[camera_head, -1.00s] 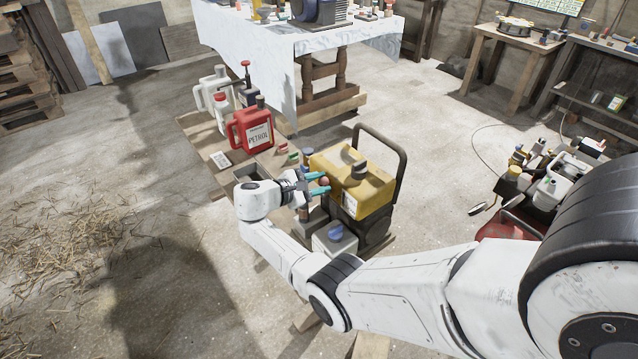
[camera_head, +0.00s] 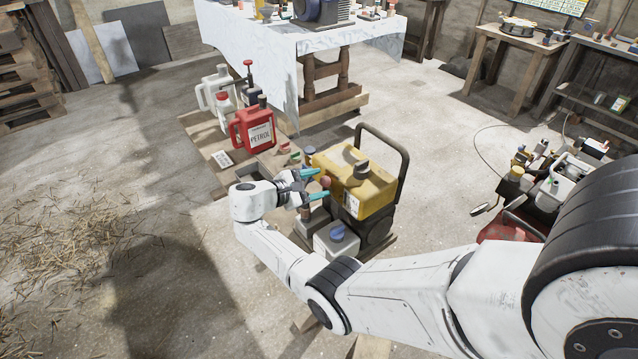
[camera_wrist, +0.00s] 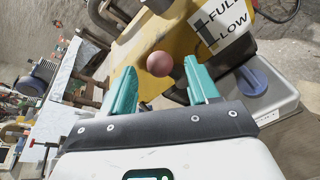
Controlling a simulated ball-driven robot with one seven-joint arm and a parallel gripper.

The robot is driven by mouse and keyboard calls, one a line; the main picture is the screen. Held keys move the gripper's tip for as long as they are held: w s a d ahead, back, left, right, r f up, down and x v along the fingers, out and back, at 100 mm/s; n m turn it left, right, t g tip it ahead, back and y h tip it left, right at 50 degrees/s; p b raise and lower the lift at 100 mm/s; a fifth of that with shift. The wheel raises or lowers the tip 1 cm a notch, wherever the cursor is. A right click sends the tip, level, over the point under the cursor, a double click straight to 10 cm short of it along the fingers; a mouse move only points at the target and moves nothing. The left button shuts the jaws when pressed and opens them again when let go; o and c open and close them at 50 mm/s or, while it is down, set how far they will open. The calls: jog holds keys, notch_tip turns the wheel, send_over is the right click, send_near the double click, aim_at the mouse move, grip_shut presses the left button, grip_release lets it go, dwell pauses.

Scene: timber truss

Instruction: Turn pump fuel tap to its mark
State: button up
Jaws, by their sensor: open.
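The pump (camera_head: 372,192) has a yellow tank on a dark body with a black hoop handle. A round reddish-brown knob (camera_wrist: 160,63) shows at the tank's side, and also in the head view (camera_head: 325,182). I cannot tell whether it is the fuel tap. My gripper (camera_head: 316,184) is open beside the tank's left side. In the wrist view its teal fingers (camera_wrist: 160,70) stand either side of the knob, with gaps visible; contact is not seen. A white label (camera_wrist: 224,25) reads FULL and LOW. I cannot make out a tap mark.
A pale box with a blue knob (camera_head: 337,232) stands in front of the pump. A red petrol can (camera_head: 255,128) and other containers stand on boards behind my gripper. A cloth-covered table (camera_head: 270,45) is farther back.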

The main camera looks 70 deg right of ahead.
jog(key=b+v, duration=0.1)
jog(key=v, duration=0.8)
jog(key=shift+a, duration=0.15)
jog(key=s+a+f+m+t+y, duration=0.3)
jog(key=s+a+f+t+y, duration=0.25)
jog(key=s+a+f, duration=0.6)
jog(key=s+a+m+t+y, duration=0.1)
jog(key=s+a+y, duration=0.2)
jog(key=s+a, duration=0.2)
jog(key=s+a+r+m+t+y, duration=0.1)
jog(key=s+a+t+y, duration=0.1)
jog(key=s+a, duration=0.3)
jog(key=a+y, duration=0.1)
jog(key=a, duration=0.3)
jog(key=shift+r+y, duration=0.3)
jog(key=shift+y, duration=0.05)
